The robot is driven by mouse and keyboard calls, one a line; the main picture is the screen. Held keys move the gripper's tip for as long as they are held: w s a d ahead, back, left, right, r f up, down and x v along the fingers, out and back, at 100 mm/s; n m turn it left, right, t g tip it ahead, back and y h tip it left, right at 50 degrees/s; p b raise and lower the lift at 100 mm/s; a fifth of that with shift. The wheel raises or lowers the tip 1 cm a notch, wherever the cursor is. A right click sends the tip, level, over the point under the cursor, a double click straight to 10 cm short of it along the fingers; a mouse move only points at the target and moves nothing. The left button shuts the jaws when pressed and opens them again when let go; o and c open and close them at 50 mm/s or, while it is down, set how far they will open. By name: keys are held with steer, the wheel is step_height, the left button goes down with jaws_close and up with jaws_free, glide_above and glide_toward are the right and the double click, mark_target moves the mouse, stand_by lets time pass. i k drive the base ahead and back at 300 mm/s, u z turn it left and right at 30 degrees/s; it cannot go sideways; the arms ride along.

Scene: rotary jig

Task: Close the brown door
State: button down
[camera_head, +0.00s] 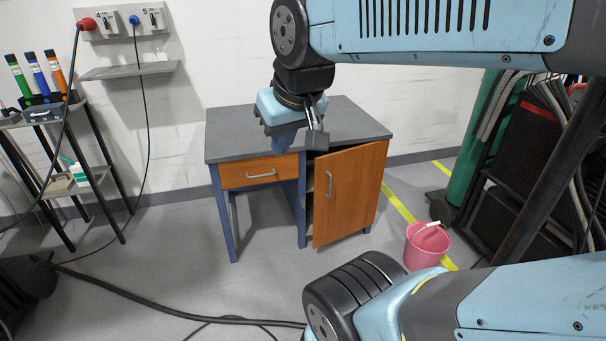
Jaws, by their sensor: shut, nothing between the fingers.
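The brown door (349,194) is the front of the right-hand cabinet of a grey-topped desk (232,145). It stands ajar, with a dark gap along its left edge, and its hinge side seems to be at the right. A metal handle (329,184) is near its left edge. My gripper (317,139) is shut and empty. It appears in front of the desk top, just above the upper left part of the door. I cannot tell whether it touches the door or the desk.
A brown drawer (260,171) with a handle is left of the door. A pink bucket (426,245) stands on the floor at the right. A shelf rack (84,150) is at the left. A black cable (170,307) crosses the floor.

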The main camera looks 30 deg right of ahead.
mark_target(347, 183)
steer(key=z, duration=0.2)
steer(key=i, duration=0.85)
steer(key=u, duration=0.1)
